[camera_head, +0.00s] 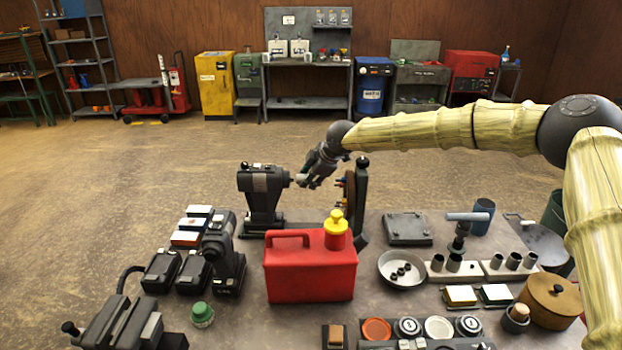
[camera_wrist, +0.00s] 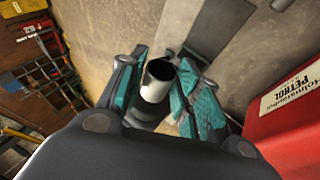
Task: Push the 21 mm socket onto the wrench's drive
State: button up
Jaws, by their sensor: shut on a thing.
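My gripper (camera_head: 313,175) is shut on a light grey, hollow socket (camera_wrist: 155,88), between its teal finger pads in the wrist view. In the head view the socket (camera_head: 301,180) shows at the fingertips. No size mark on it can be read. The dark wrench (camera_head: 262,190) stands upright on the table's far left part, its nose pointing right toward the socket. In the wrist view a dark grey body, likely the wrench (camera_wrist: 218,28), lies above the socket. I cannot tell whether socket and drive touch.
A red petrol can (camera_head: 308,270) with a yellow cap stands in front of my gripper. A dark upright stand (camera_head: 360,200) is close on its right. Two socket racks (camera_head: 452,272) (camera_head: 510,270) and a metal bowl (camera_head: 402,270) are further right. Battery tools (camera_head: 222,252) crowd the left.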

jog(key=shift+w+a+f, duration=0.15)
jog(key=shift+w+f, duration=0.1)
jog(key=shift+f, duration=0.05)
jog(key=shift+s+r, duration=0.2)
jog(key=shift+r, duration=0.05)
jog(key=shift+s+r, duration=0.1)
jog(key=shift+s, duration=0.05)
jog(key=shift+w+f, duration=0.35)
jog(key=shift+w, duration=0.05)
jog(key=shift+w+f, duration=0.2)
jog(key=shift+f, duration=0.05)
jog(key=shift+s+a+r+b, duration=0.3)
jog(key=shift+s+a+r, duration=0.1)
jog(key=shift+a+r, duration=0.15)
dwell(1.2)
jog(key=shift+a+f, duration=0.1)
jog(key=shift+a, duration=0.2)
dwell(0.7)
